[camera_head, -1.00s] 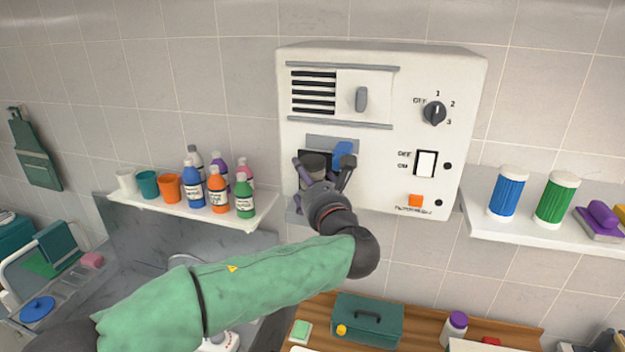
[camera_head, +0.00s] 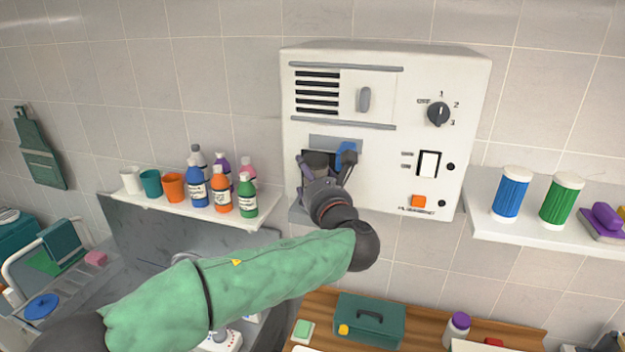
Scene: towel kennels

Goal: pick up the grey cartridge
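The white wall unit (camera_head: 390,110) hangs in the middle of the view, with a dark slot in its lower left. My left gripper (camera_head: 328,168) is at that slot, its fingers spread apart. A dark grey piece, perhaps the grey cartridge (camera_head: 318,160), shows between the fingers at the slot; the gripper covers much of it. I cannot tell whether the fingers touch the grey piece. My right gripper is not in view.
A shelf (camera_head: 150,202) with cups and several bottles is left of the unit. A right shelf (camera_head: 540,233) holds a blue canister (camera_head: 510,196) and a green one (camera_head: 561,201). A green toolbox (camera_head: 368,322) stands on the wooden counter below.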

